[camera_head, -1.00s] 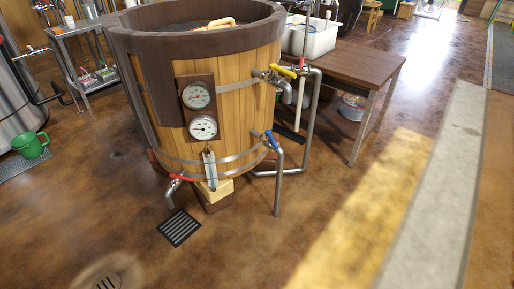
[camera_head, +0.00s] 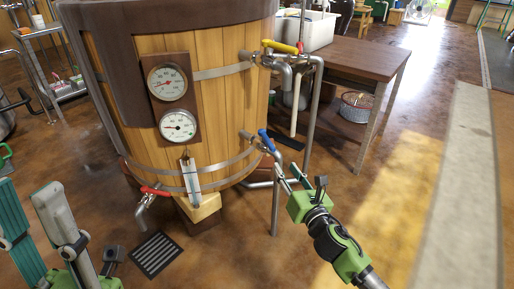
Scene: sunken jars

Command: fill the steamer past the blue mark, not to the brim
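The steamer appears to be the large wooden vat (camera_head: 222,110) with metal hoops. Its front bears two round dials and a narrow upright gauge (camera_head: 191,180); I cannot make out a blue mark on it. A blue-handled valve (camera_head: 265,140) sits on a pipe at the vat's lower right, a yellow-handled valve (camera_head: 281,46) above it and a red-handled valve (camera_head: 155,191) at lower left. My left gripper (camera_head: 24,188) is open and empty at bottom left.
A brown wooden table (camera_head: 345,60) with a white tub (camera_head: 318,30) stands behind right. Pipes run down beside the vat. A black floor grate (camera_head: 157,254) lies in front. The brown floor at right is clear.

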